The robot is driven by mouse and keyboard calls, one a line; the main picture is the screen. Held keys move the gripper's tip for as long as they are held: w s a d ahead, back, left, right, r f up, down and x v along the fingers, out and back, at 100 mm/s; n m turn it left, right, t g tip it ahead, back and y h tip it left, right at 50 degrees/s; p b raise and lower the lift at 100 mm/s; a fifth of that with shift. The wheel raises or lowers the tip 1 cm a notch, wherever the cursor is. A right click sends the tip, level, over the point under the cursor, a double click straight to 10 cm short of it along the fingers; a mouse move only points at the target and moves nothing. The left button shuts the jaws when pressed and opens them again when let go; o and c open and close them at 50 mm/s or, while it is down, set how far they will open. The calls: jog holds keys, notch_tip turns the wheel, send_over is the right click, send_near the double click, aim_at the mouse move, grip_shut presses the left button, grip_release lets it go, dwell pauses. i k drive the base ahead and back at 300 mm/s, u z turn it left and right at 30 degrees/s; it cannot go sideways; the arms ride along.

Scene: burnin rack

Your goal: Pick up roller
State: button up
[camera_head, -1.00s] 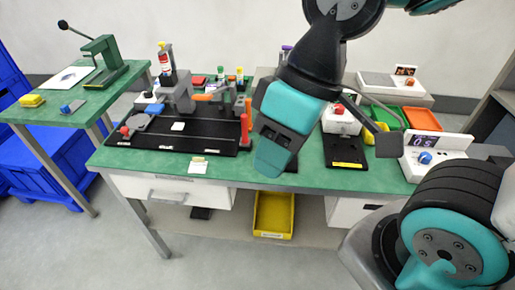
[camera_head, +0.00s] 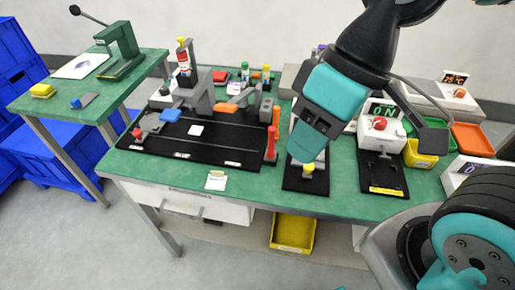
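I cannot tell for sure which thing is the roller. A small cream piece lies on a white card (camera_head: 215,181) at the green bench's front edge, left of centre; it may be the roller. My gripper (camera_head: 305,150), teal and black, points down over the bench, to the right of the card and well apart from it. It hangs in front of a small black plate with a yellow-topped piece (camera_head: 308,170), and I cannot tell whether they touch. The gap between its fingers is not visible, and nothing shows held in it.
A black fixture board (camera_head: 200,135) with a red upright post (camera_head: 270,145) stands left of my gripper. A black stand (camera_head: 383,172) and a yellow bin (camera_head: 421,155) are to the right. A yellow tray (camera_head: 293,232) sits below the bench. The bench's front strip is mostly clear.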

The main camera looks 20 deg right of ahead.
aim_at(271, 156)
jog(key=k, duration=1.2)
jog(key=u, duration=0.55)
jog(key=i, duration=1.45)
jog(key=z, duration=0.95)
